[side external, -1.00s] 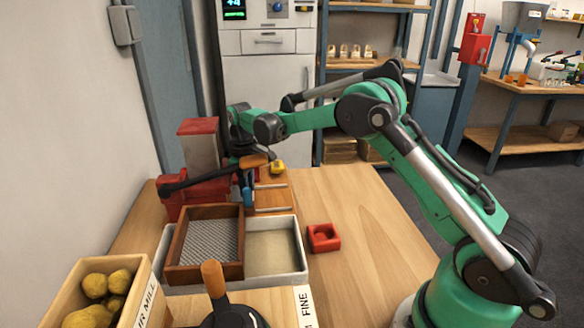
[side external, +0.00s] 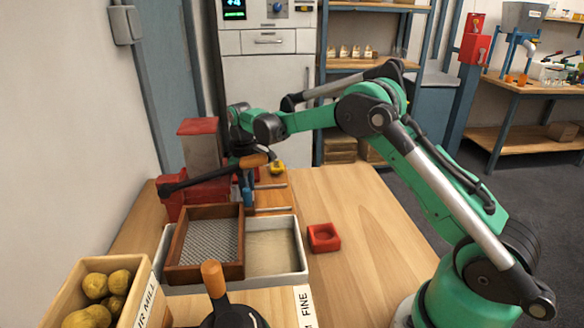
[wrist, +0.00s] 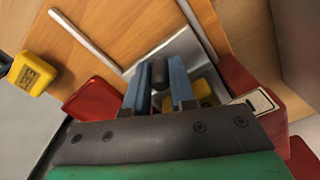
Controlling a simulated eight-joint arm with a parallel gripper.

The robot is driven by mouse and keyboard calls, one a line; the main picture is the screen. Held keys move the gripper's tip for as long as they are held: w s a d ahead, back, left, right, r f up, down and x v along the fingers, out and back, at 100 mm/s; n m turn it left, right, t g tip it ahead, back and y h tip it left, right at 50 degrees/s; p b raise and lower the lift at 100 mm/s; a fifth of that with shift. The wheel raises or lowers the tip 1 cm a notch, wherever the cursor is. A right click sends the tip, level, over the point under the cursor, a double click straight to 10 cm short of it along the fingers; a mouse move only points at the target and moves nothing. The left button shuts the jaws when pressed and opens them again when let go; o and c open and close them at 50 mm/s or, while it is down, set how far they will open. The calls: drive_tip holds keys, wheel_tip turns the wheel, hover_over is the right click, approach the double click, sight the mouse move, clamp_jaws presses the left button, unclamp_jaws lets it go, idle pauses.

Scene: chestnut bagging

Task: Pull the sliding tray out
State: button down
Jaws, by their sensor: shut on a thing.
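The sliding tray (wrist: 178,47) shows in the wrist view as a grey metal plate beside the red mill. A dark cylindrical handle (wrist: 160,73) stands at it, between the blue fingers of my gripper (wrist: 160,88). My gripper is shut on this handle. In the side view my gripper (side external: 248,190) is low, in front of the red mill (side external: 186,190), and the tray is mostly hidden there by the mill, its lever and my gripper.
The mill's black lever with a wooden handle (side external: 254,160) passes close to my gripper. Two thin rails (side external: 270,209) lie on the wood beside it. A framed sieve (side external: 207,243) on a white bin (side external: 300,258) and a red block (side external: 323,237) stand nearer. The table's right side is clear.

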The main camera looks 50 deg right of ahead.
drive_tip(key=shift+d, duration=0.1)
drive_tip(key=s+d, duration=0.7)
drive_tip(key=shift+s+d, duration=0.2)
drive_tip(key=shift+s, duration=0.05)
drive_tip(key=c, duration=1)
unclamp_jaws()
drive_tip(key=shift+r, duration=2.85)
